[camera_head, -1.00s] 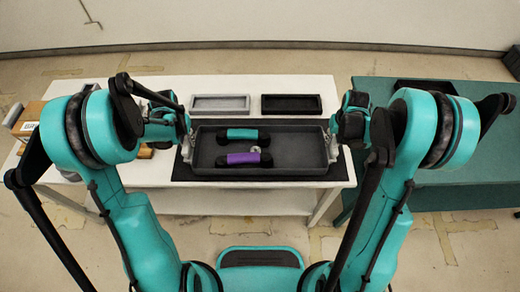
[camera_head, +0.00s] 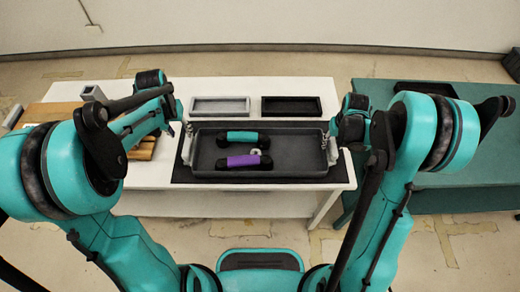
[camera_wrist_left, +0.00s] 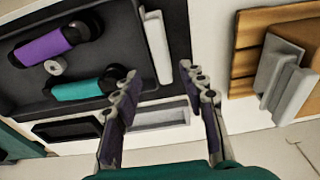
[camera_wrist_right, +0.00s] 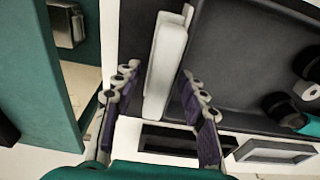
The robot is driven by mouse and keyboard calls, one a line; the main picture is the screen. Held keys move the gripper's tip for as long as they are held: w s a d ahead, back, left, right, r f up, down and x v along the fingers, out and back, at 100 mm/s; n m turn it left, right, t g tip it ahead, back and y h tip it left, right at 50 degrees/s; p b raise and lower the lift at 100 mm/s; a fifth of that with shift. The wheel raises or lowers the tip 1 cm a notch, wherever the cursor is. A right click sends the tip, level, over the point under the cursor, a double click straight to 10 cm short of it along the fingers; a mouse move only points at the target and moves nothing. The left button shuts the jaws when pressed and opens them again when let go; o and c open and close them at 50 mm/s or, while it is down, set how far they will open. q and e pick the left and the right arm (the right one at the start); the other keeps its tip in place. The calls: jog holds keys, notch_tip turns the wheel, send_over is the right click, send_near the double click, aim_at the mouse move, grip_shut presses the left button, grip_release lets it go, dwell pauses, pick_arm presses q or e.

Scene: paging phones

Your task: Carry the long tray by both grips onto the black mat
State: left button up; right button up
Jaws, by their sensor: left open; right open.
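The long dark grey tray (camera_head: 225,172) lies over the black mat (camera_head: 182,178) on the white table, with the mat showing around it. Its white left grip (camera_head: 187,148) also shows in the left wrist view (camera_wrist_left: 157,45). Its right grip (camera_head: 333,152) shows in the right wrist view (camera_wrist_right: 165,65). A teal handset (camera_head: 243,136) and a purple handset (camera_head: 243,160) lie inside. My left gripper (camera_wrist_left: 160,90) is open and empty, clear of the left grip. My right gripper (camera_wrist_right: 160,82) is open, its fingers on either side of the right grip; contact cannot be told.
A small grey tray (camera_head: 220,105) and a small black tray (camera_head: 291,105) stand behind the long tray. A wooden pallet (camera_head: 140,150) with grey parts lies at left. A green table (camera_head: 450,190) stands at right across a gap.

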jog(key=shift+r, duration=0.15)
pick_arm(q)
notch_tip(320, 180, up, 2)
jog(key=shift+s+r, duration=0.15)
jog(key=shift+r, duration=0.1)
pick_arm(e)
notch_tip(320, 180, up, 12)
jog(key=s, duration=0.1)
jog(key=shift+s+f, duration=0.2)
jog(key=shift+s, duration=0.05)
pick_arm(q)
jog(key=s+d+r+t+b, duration=0.1)
jog(key=s+d+t+b, duration=0.1)
jog(key=s, duration=0.6)
jog(key=s+d+r+t+b, duration=0.1)
jog(key=s+d+t+b, duration=0.1)
jog(key=s+d, duration=0.5)
jog(key=shift+s+r+t, duration=0.4)
jog(key=shift+s+t, duration=0.3)
jog(key=shift+t, duration=0.2)
pick_arm(e)
jog(key=s+a+r+t, duration=0.1)
jog(key=s+a+t, duration=0.2)
jog(key=s, duration=0.5)
jog(key=s+a+r+t, duration=0.1)
jog(key=s+a+t, duration=0.1)
jog(key=s+a, duration=0.4)
jog(key=shift+s+r+t, duration=0.4)
jog(key=shift+s, duration=0.8)
